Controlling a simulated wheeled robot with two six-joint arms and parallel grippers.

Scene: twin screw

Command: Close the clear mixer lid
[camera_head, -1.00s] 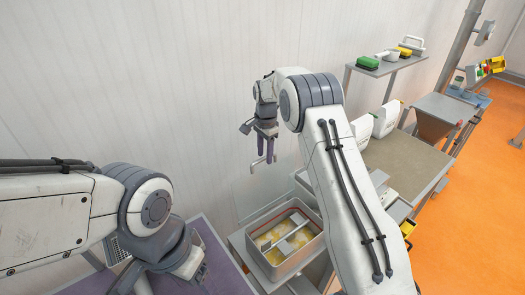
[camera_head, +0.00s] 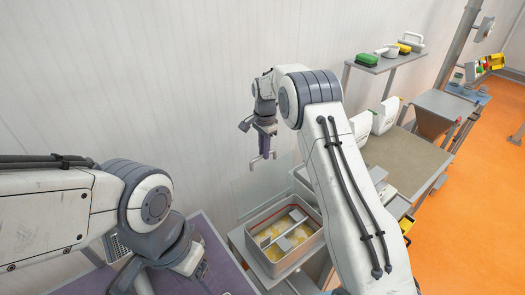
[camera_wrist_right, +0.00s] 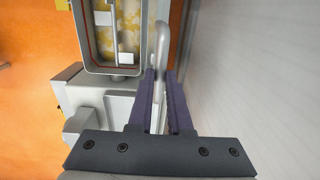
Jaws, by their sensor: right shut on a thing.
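The mixer is a grey rectangular tub (camera_head: 283,265) with a reddish seal, yellow contents and a metal bar inside; its top is open. Its rim also shows in the right wrist view (camera_wrist_right: 117,72). The clear lid (camera_head: 262,195) stands raised behind the tub, against the wall, and is very faint. My right gripper (camera_head: 264,157) is shut on the lid's grey handle (camera_head: 262,165), above and behind the tub. The wrist view shows the handle (camera_wrist_right: 162,42) between the purple fingers of this gripper (camera_wrist_right: 160,75). My left arm is at the lower left; its fingers are not visible.
A purple-topped table (camera_head: 215,262) lies left of the tub. The pale wall (camera_head: 130,80) is close behind the lid. A shelf (camera_head: 385,63) with green, white and yellow-topped items stands at the back right. Orange floor (camera_head: 475,200) is open at the right.

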